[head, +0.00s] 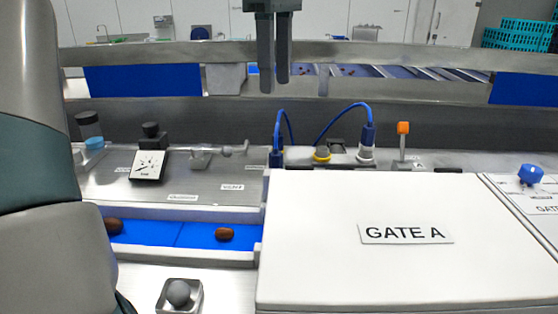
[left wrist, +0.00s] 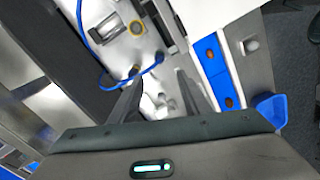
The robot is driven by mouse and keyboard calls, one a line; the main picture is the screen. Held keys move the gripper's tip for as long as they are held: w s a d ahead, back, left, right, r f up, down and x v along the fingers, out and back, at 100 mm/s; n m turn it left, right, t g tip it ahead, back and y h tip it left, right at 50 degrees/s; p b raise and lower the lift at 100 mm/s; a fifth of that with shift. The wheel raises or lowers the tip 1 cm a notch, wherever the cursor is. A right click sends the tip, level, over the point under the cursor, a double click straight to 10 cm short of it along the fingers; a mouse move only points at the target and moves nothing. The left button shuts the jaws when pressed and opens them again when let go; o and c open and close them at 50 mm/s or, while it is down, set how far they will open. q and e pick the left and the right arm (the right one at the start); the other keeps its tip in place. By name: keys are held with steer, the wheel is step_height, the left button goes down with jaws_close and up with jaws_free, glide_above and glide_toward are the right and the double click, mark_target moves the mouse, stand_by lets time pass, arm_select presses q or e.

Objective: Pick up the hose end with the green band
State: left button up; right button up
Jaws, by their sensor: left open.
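A blue hose (head: 345,109) arches behind the white GATE A cover in the head view. One blue hose end (head: 368,134) stands upright on a pale fitting at its right. Another dark blue hose end (head: 276,152) stands at the left. I cannot make out a green band on either. A yellow-ringed port (head: 321,154) sits between them. My left gripper (head: 274,86) is open and empty, fingers pointing down, above the left hose end. In the left wrist view the blue hose (left wrist: 92,48) runs past the open left gripper (left wrist: 158,76). My right gripper is out of view.
The white GATE A cover (head: 405,270) fills the front right. An orange-topped lever (head: 402,140) stands right of the hose. A gauge (head: 148,165) is at the left. Brown dates lie on the blue belt (head: 180,233). A metal rail (head: 420,90) runs behind.

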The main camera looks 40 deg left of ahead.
arm_select(q)
steer(key=shift+d+f, duration=0.1)
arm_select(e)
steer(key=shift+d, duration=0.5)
arm_select(q)
steer(key=p, duration=0.3)
glide_above(276, 154)
step_height(276, 154, down, 11)
steer(key=shift+r, duration=0.1)
steer(key=shift+f, duration=0.6)
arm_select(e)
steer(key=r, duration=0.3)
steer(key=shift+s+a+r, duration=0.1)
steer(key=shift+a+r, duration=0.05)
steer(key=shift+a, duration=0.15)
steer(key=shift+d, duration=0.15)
